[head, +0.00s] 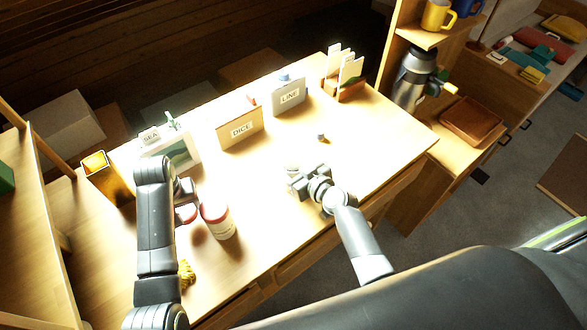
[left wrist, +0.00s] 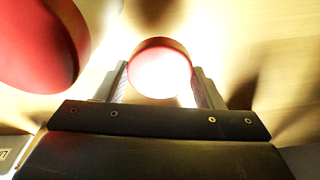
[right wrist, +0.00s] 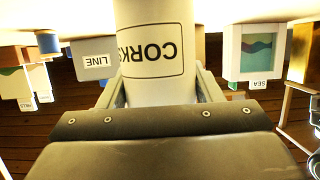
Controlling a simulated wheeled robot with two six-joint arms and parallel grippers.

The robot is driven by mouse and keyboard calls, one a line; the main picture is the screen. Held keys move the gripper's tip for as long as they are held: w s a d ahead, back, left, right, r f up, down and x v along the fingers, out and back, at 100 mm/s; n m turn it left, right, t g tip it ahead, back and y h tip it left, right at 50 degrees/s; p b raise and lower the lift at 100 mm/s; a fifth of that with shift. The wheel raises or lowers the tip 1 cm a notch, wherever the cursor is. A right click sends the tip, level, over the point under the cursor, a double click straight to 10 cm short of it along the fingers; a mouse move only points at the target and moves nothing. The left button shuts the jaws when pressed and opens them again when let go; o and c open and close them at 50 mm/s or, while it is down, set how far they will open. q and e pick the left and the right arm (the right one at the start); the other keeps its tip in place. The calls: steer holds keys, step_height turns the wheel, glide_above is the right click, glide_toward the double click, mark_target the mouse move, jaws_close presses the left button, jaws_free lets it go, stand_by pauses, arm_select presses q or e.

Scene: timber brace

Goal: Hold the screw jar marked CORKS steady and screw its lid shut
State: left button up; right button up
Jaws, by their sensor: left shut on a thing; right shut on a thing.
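My left gripper (head: 187,203) is shut on a red lid (head: 186,214) at the left part of the desk; in the left wrist view the lid (left wrist: 160,72) sits between the fingers, its top washed out by light. My right gripper (head: 296,180) is shut on the pale jar marked CORKS (right wrist: 155,45). The jar's label shows upside down in the right wrist view. In the head view the jar (head: 292,169) is small and partly hidden by the gripper, and I see no red lid on it. The lid and jar are well apart.
Another red-lidded jar (head: 217,221) stands just right of my left gripper; its lid (left wrist: 40,40) is close in the left wrist view. Boxes marked DICE (head: 240,131) and LINE (head: 289,97) line the back. A small spool (head: 321,138) lies behind my right gripper. A yellow item (head: 186,273) is in front.

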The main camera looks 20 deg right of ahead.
arm_select(q)
steer(key=shift+f, duration=0.2)
arm_select(e)
steer(key=shift+f, duration=0.15)
steer(key=o, duration=1.4)
arm_select(q)
steer(key=shift+r, duration=0.2)
steer(key=shift+r, duration=0.2)
arm_select(e)
steer(key=shift+r, duration=0.35)
arm_select(q)
steer(key=shift+r+p, duration=0.75)
steer(key=shift+p, duration=0.15)
arm_select(e)
steer(key=v, duration=1.2)
steer(key=shift+f, duration=0.1)
